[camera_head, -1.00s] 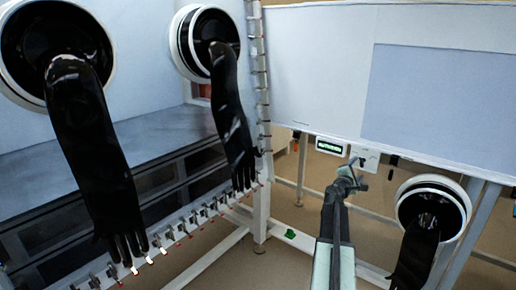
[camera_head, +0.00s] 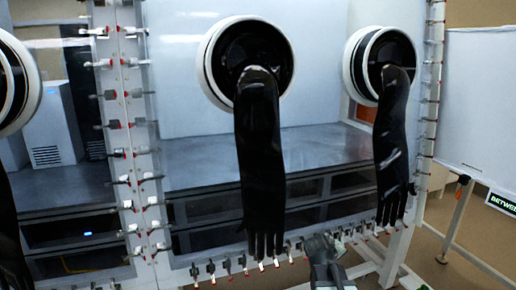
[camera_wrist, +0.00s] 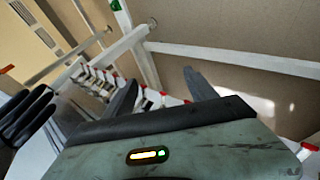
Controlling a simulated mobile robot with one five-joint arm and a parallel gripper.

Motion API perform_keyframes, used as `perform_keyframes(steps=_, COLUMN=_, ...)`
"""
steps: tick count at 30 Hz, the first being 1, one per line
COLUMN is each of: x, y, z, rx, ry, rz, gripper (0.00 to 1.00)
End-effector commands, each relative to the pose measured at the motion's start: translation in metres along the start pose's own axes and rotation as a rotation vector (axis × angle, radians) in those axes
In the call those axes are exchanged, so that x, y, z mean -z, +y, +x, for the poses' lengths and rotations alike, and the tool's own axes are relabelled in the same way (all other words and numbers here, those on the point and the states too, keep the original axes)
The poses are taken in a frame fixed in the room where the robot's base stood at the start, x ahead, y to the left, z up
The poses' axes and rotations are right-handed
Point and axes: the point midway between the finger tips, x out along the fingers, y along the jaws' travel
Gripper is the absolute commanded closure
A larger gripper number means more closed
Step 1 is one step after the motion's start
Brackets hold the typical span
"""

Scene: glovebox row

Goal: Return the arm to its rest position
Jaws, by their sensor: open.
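My gripper (camera_head: 322,243) is low in the head view, right of centre, in front of the lower clamp row of the glovebox. It is grey-green. In the wrist view the two dark fingers of my gripper (camera_wrist: 162,84) stand apart with nothing between them. My arm shows only as a short piece at the bottom of the head view; the rest is out of frame.
Long black gloves hang from round ports: one glove (camera_head: 258,160) left of my gripper, another glove (camera_head: 392,150) to its right. Glove fingers (camera_wrist: 22,112) show at the wrist view's left. A white frame leg (camera_head: 402,245) stands right. A whiteboard (camera_head: 480,110) is far right.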

Motion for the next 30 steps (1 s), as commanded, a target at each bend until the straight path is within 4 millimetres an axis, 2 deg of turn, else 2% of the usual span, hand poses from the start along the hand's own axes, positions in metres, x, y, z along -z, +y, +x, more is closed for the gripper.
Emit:
perform_keyframes(steps=1, x=-0.009, y=-0.03, z=-0.011, rx=0.083, ry=-0.027, rz=0.045, gripper=0.35)
perform_keyframes(steps=3, x=-0.021, y=-0.068, z=-0.023, rx=0.205, ry=-0.082, rz=0.116, gripper=0.35)
perform_keyframes(steps=6, x=-0.045, y=-0.112, z=-0.043, rx=0.369, ry=-0.178, rz=0.216, gripper=0.35)
perform_keyframes(steps=9, x=-0.065, y=-0.148, z=-0.067, rx=0.52, ry=-0.286, rz=0.3, gripper=0.35)
perform_keyframes(steps=12, x=-0.086, y=-0.173, z=-0.092, rx=0.625, ry=-0.443, rz=0.387, gripper=0.35)
perform_keyframes(steps=13, x=-0.078, y=-0.158, z=-0.106, rx=0.619, ry=-0.432, rz=0.387, gripper=0.35)
perform_keyframes(steps=20, x=-0.058, y=-0.112, z=-0.159, rx=0.615, ry=-0.425, rz=0.382, gripper=0.35)
perform_keyframes(steps=23, x=-0.047, y=-0.088, z=-0.187, rx=0.614, ry=-0.425, rz=0.381, gripper=0.35)
perform_keyframes(steps=30, x=-0.018, y=-0.02, z=-0.269, rx=0.613, ry=-0.423, rz=0.38, gripper=0.35)
